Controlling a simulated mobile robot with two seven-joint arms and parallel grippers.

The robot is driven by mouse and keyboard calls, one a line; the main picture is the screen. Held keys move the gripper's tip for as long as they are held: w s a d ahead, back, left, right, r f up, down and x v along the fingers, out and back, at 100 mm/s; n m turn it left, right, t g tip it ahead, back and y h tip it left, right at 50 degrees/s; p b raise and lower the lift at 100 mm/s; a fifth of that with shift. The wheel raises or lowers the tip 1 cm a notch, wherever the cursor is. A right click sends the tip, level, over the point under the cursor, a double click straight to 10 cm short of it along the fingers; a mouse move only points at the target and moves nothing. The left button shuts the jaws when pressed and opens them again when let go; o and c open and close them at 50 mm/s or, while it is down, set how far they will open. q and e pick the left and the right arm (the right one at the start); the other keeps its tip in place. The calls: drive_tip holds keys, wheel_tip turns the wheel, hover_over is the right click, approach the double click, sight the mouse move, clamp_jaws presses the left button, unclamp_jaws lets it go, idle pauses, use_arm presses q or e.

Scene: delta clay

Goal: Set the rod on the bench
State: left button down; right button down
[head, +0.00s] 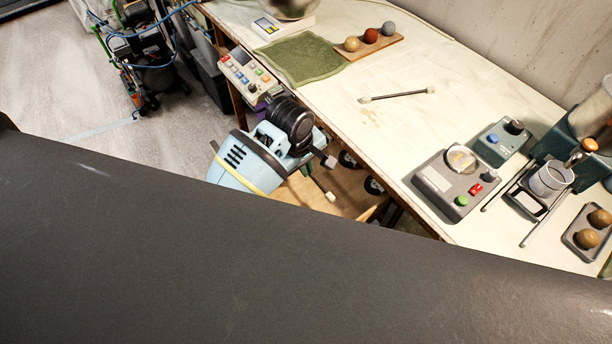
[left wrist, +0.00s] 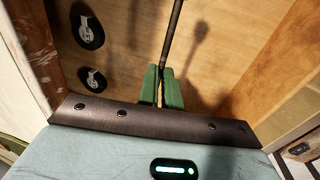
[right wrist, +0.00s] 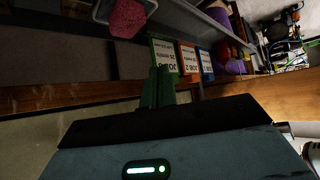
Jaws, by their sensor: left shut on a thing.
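My left gripper (head: 312,170) is beside the bench's near edge, lower than its top. In the left wrist view its green fingers (left wrist: 161,86) are shut on a thin dark rod (left wrist: 174,32) that runs up out of the picture. In the head view, a thin piece with a pale tip (head: 331,197) sticks out by this gripper and looks like part of that rod; the rest is hidden. The bench (head: 335,112) has a pale top. A similar dark bar with pale ends (head: 397,95) lies on it. My right gripper (right wrist: 158,88) shows only in its wrist view, fingers together and empty.
A green cloth (head: 303,60) and a board with three balls (head: 371,42) are at the back. A grey device (head: 455,184), a cup on a stand (head: 550,180) and a tray (head: 590,232) fill the right. Bare bench surrounds the dark bar.

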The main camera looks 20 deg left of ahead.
use_arm(q)
drive_tip(key=a+r+m, duration=0.4)
drive_tip(key=r+m, duration=0.1)
drive_tip(key=r, duration=0.6)
drive_tip(key=s+a+r+m+g, duration=0.1)
drive_tip(key=s+a+r+m, duration=0.3)
drive_tip(key=s, duration=0.4)
drive_tip(key=shift+a+r+m+g+h, duration=0.3)
drive_tip(key=shift+r+m+g+h, duration=0.1)
drive_tip(key=shift+r+m, duration=0.25)
